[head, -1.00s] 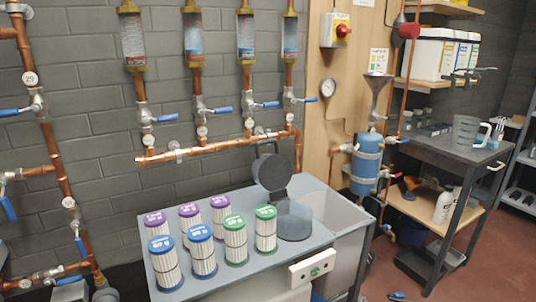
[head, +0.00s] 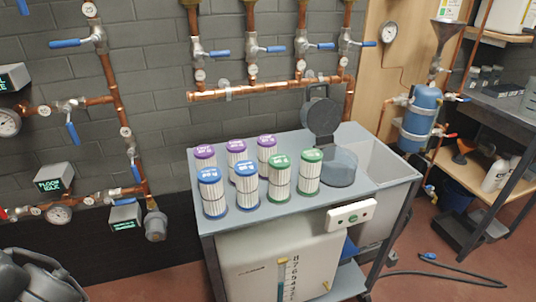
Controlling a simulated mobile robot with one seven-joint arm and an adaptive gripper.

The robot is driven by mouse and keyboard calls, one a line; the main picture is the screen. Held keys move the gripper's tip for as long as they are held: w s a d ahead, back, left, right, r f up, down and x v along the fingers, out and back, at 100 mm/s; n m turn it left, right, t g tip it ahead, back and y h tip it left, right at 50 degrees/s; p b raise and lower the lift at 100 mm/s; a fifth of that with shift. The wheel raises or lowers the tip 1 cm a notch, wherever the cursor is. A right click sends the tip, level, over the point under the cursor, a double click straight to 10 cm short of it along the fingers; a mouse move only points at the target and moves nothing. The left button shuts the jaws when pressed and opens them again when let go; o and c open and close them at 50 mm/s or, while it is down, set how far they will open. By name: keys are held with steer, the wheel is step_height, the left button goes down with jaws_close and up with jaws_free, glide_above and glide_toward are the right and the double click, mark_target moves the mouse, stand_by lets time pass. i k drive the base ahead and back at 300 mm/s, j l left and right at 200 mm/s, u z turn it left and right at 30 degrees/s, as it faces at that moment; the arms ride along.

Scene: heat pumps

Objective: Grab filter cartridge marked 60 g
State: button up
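Several white pleated filter cartridges with coloured caps stand upright on a grey bench (head: 375,190). Three at the back have purple caps: left (head: 206,159), middle (head: 237,153) and right (head: 267,148). In front stand a left blue-capped one (head: 213,195), a right blue-capped one (head: 246,186), a left green-capped one (head: 280,182) and a right green-capped one (head: 310,174). The caps carry white print, too small to read surely, so I cannot tell which is marked 60 g. Dark grey parts, apparently my arm, show at the lower left; no fingertips are visible.
A round dark vessel with its lid raised (head: 338,168) stands right of the cartridges, beside a sink basin (head: 400,170). A white control box (head: 351,215) is on the bench front, above a white tank (head: 280,262). Copper pipes (head: 250,90) and valves line the wall. A cable lies on the floor.

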mark_target(267, 143)
steer(key=l+u, duration=0.1)
steer(key=u, duration=0.3)
steer(key=l+u, duration=0.1)
steer(key=u, duration=0.3)
steer(key=l+u, duration=0.1)
steer(key=u, duration=0.3)
steer(key=k+l+u, duration=0.1)
steer(key=l+u, duration=0.15)
steer(key=k+l+u, duration=0.1)
steer(key=l+u, duration=0.2)
steer(key=l, duration=0.15)
steer(key=k+l+u, duration=0.35)
steer(key=l, duration=0.25)
steer(key=k+l+u, duration=0.1)
steer(key=k+l, duration=0.15)
steer(key=l, duration=0.15)
steer(key=k+l+u, duration=0.1)
steer(key=l, duration=0.2)
steer(key=k+l, duration=0.75)
steer(key=l, duration=0.15)
